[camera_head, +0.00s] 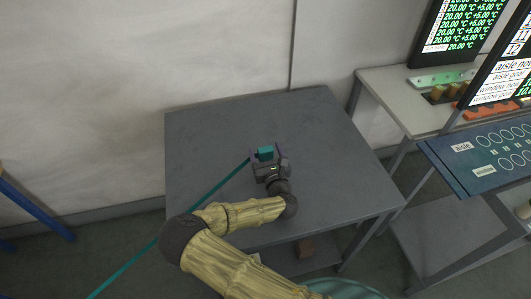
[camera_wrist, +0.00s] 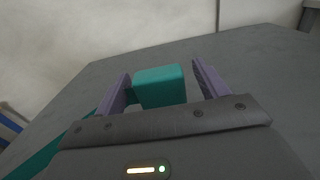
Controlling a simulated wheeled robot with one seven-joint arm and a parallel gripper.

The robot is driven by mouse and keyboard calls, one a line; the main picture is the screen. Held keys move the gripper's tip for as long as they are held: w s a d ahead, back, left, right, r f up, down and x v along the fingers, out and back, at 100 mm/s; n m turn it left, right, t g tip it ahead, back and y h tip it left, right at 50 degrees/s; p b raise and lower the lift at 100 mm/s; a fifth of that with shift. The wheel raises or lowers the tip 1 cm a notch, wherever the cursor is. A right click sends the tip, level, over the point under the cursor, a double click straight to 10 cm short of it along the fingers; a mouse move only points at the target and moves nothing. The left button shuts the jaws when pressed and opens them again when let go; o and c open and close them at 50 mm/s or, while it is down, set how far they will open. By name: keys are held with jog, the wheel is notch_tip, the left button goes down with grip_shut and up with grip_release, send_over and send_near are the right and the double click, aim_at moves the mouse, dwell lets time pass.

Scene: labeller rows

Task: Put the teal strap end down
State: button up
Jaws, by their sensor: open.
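The teal strap end (camera_head: 265,153) is a small teal block at the end of a long teal strap (camera_head: 200,203), over the dark grey table (camera_head: 333,142). The strap runs from it down to the lower left. My gripper (camera_head: 265,156) is open around the block. In the wrist view the teal strap end (camera_wrist: 160,87) sits between the two purple fingers of my gripper (camera_wrist: 161,84), with a gap on the right; the left finger is close to it. Whether its underside touches the table is hidden.
The grey table top is bare around my gripper. A wall stands behind it. To the right are a lighter bench (camera_head: 405,97) with a green tray (camera_head: 440,79), screens (camera_head: 465,25) and a blue panel (camera_head: 490,150). A brown block (camera_head: 305,247) lies on the lower shelf.

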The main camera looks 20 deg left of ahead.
jog(key=shift+x, duration=0.9)
jog(key=c, duration=1.2)
jog(key=shift+r, duration=0.1)
notch_tip(320, 180, up, 10)
jog(key=shift+f, duration=0.1)
